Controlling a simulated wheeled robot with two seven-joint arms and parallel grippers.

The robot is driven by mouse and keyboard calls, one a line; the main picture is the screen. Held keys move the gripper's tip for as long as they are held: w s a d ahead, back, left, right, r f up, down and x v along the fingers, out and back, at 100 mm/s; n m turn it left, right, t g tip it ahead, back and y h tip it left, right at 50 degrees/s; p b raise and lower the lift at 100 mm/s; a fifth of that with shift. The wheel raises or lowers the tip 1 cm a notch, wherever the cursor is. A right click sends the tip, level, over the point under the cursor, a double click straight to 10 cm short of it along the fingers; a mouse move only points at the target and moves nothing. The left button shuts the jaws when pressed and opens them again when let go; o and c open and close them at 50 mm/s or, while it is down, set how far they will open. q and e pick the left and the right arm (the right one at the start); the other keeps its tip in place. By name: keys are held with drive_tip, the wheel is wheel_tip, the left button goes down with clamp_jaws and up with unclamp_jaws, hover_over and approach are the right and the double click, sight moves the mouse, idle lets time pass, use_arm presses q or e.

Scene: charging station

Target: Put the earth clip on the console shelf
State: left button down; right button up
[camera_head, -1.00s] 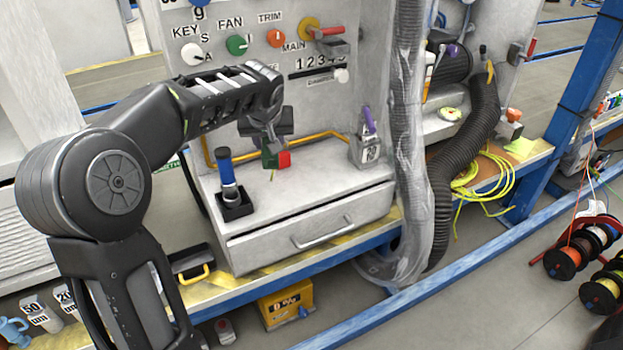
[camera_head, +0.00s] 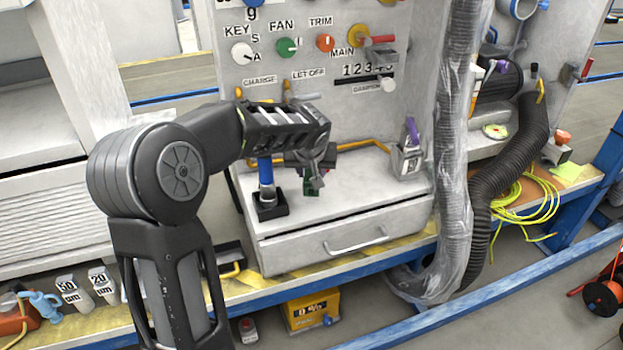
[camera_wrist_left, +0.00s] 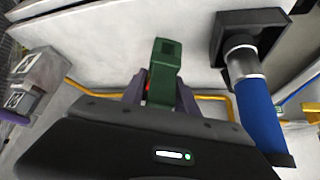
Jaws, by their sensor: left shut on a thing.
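The green earth clip (camera_head: 310,182) is at my left gripper (camera_head: 314,170), which largely covers it in the head view. In the left wrist view the green clip (camera_wrist_left: 165,58) stands between the two fingers of my left gripper (camera_wrist_left: 160,88), which is shut on it. A small red part shows beside it. The console shelf (camera_head: 365,190) is the pale flat top above the drawer, under the clip. I cannot tell whether the clip touches the shelf. My right gripper is not in view.
A blue-handled tool (camera_head: 266,172) stands in a black holder (camera_head: 270,208) at the shelf's left, close to my gripper. A yellow rail (camera_head: 368,143) runs behind. The shelf's middle right is clear.

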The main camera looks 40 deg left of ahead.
use_arm(q)
drive_tip(key=shift+f, duration=1.2)
drive_tip(key=shift+f+b, duration=0.25)
drive_tip(key=shift+b, duration=0.15)
drive_tip(key=c, duration=0.9)
unclamp_jaws()
drive_tip(key=shift+r, duration=0.1)
drive_tip(key=shift+c, duration=0.2)
drive_tip(key=shift+r, duration=0.1)
drive_tip(key=shift+r+p, duration=0.2)
drive_tip(key=shift+p, duration=0.2)
drive_tip(key=v, duration=1.1)
drive_tip(key=shift+s+r, duration=0.2)
drive_tip(key=shift+r, duration=0.1)
drive_tip(key=shift+d, duration=0.1)
